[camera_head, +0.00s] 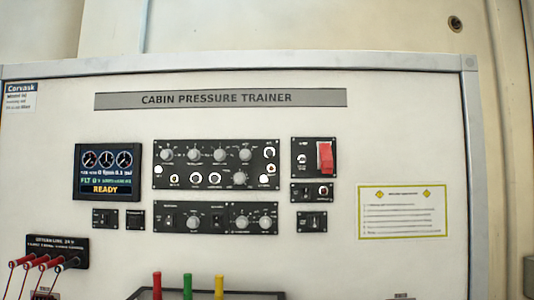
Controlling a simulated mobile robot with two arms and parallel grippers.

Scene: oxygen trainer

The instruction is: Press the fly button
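A cabin pressure trainer panel (390,130) fills the head view, upright and facing me. A small screen (108,172) on its left shows round gauges and the word READY. Right of it are an upper knob module (206,178) and a lower knob module (176,228). A module with a red guard or switch cover (325,157) sits to their right. Small switch modules lie below the screen (105,218) and below the red cover (312,222). I cannot read which control is labelled fly. Neither gripper is in view.
Red plugs with cables (42,262) stick out from a black block at the lower left. Red (157,286), green (187,286) and yellow (219,286) posts stand at the bottom edge. A yellow-bordered notice (402,212) is on the right. The space before the modules looks clear.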

